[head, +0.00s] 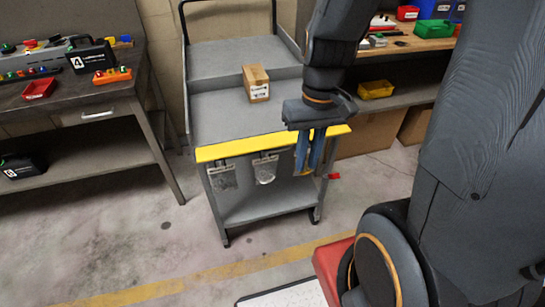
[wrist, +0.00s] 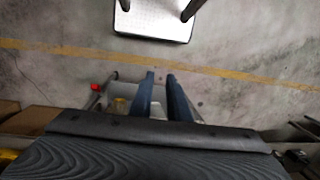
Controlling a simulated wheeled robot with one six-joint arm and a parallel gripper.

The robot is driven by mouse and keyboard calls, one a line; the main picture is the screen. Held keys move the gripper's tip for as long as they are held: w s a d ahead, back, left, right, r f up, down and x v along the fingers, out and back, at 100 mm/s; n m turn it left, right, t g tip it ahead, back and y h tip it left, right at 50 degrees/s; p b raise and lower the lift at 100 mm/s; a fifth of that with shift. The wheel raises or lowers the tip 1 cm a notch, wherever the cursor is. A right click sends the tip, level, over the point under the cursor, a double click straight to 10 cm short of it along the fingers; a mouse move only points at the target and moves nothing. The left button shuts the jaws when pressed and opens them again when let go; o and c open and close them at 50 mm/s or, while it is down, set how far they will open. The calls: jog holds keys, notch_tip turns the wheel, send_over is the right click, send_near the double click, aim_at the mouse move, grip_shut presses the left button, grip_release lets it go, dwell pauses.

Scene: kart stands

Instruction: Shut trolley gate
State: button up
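The grey trolley (head: 232,104) stands ahead of me, with a cardboard box (head: 256,82) on its upper deck. A yellow bar (head: 240,146) runs along the deck's near edge; it looks like the trolley gate, but I cannot tell how far it is swung. My gripper (head: 308,155) points down at the right part of this bar, its blue fingers crossing in front of it. I cannot tell whether they touch it. In the wrist view the gripper (wrist: 161,95) has a gap between its two fingers, with nothing visible held.
Two clipped tags (head: 264,170) hang below the bar. A workbench (head: 75,92) with tools stands at left, and shelving with a yellow bin (head: 375,89) at right. The floor (head: 170,235) at front left is clear, crossed by a yellow line (head: 130,293).

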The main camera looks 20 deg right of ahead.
notch_tip(320, 180, down, 10)
jog(key=a+g+y+b, duration=0.1)
jog(key=g+y+b, duration=0.2)
jog(key=y+b, duration=0.25)
jog(key=n+t+y+b, duration=0.2)
jog(key=t+y+b, duration=0.9)
jog(key=y+b, duration=0.2)
send_near(276, 144)
notch_tip(276, 144, down, 4)
jog(key=w, duration=0.1)
jog(key=x, duration=0.6)
jog(key=shift+w+a+r+p, duration=0.2)
jog(key=shift+w+p, duration=0.15)
jog(key=shift+w, duration=0.05)
grip_shut()
